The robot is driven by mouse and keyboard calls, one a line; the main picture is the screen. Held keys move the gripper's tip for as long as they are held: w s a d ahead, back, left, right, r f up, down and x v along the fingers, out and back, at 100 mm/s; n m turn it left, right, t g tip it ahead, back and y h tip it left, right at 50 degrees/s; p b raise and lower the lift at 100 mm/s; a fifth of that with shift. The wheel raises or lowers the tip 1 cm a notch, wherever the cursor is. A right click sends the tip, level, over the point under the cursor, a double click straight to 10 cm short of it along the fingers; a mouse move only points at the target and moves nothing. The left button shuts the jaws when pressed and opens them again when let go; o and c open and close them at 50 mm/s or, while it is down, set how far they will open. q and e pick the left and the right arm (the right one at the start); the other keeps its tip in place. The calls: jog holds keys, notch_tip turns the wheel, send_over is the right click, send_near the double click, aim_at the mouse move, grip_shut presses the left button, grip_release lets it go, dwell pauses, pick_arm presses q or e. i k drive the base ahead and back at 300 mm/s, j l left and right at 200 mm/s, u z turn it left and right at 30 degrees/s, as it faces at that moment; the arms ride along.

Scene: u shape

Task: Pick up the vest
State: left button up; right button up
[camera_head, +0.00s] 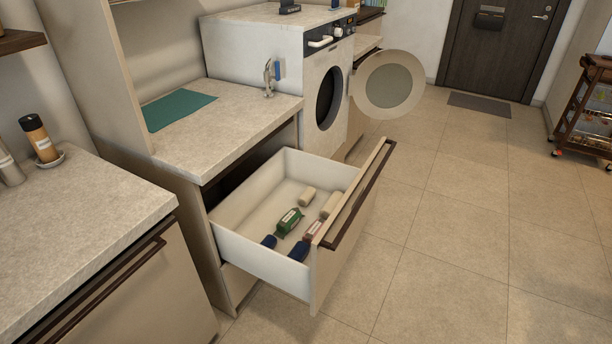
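I see nothing that I can clearly name as a vest. A flat teal cloth or mat (178,109) lies on the middle counter; I cannot tell which it is. The washing machine (270,55) stands behind that counter with its round door (389,86) swung open to the right. The inside of its drum (327,98) is dark, and I cannot tell whether anything is in it. Neither of my grippers is in view.
An open drawer (250,253) juts out below the middle counter (228,118), holding a green packet (288,222) and several small items. A near counter (75,230) bears a brown-and-black bottle (39,138). Tiled floor (460,230) is clear at right. A cart (588,105) stands far right.

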aim_at(311, 233)
jog(key=i+l, duration=0.15)
jog(key=i, duration=0.65)
jog(key=i+l+z, duration=0.1)
jog(key=i, duration=0.65)
jog(key=k+j+z, duration=0.25)
jog(key=j, duration=0.2)
jog(key=i+l, duration=0.2)
jog(key=i, duration=0.1)
